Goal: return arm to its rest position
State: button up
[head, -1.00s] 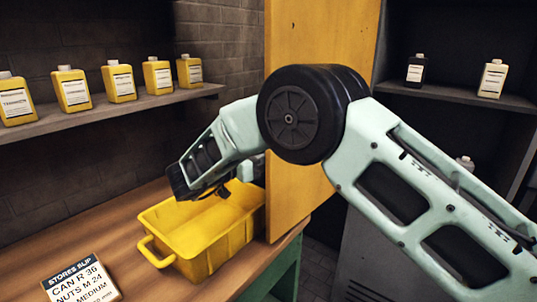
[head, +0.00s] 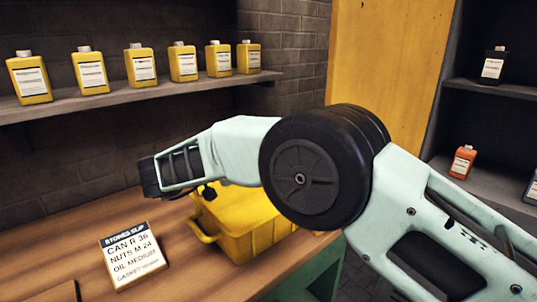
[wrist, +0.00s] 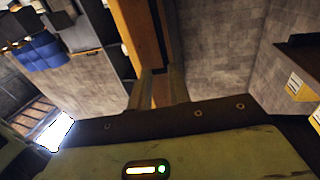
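My gripper (wrist: 158,88) shows in the wrist view as two pale fingers standing apart with a gap between them. Nothing is seen held in the gap; an orange-yellow upright edge shows behind it. In the head view my arm is bent, with its big dark joint in the middle and its forward part reaching left above the bench. The gripper's fingers cannot be made out in the head view. The arm hides part of a yellow tray (head: 250,243), which stands on the wooden bench (head: 60,238).
A stores slip (head: 131,256) lies on the bench left of the tray. Yellow cans (head: 142,66) stand on the wall shelf (head: 150,98). A yellow door panel (head: 385,70) rises behind my arm. Right shelves hold a black bottle (head: 492,64) and an orange bottle (head: 462,162).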

jog(key=w+a+r+n+t+y, duration=0.3)
jog(key=r+n+t+y, duration=0.15)
jog(key=y, duration=0.45)
jog(key=w+a+r+n+t+y, duration=0.35)
jog(key=n+y, duration=0.25)
jog(key=y, duration=0.2)
jog(key=s+d+f+n+g+y, duration=0.1)
jog(key=s+f+n+g+y, duration=0.25)
jog(key=s, duration=0.45)
jog(key=s+d+f+n+g+y, duration=0.1)
jog(key=s+f+n+g+y, duration=0.15)
jog(key=s+n+g, duration=0.35)
jog(key=s+d+f+g+h, duration=0.3)
jog(key=s+d+f, duration=0.2)
jog(key=s+d, duration=0.6)
jog(key=s+d+f+g+h, duration=0.3)
jog(key=s+d, duration=0.7)
jog(key=s, duration=0.4)
notch_tip(320, 180, down, 2)
jog(key=shift+d+f+g+h, duration=0.2)
jog(key=shift+d+g+h, duration=0.1)
jog(key=shift+d+g, duration=0.15)
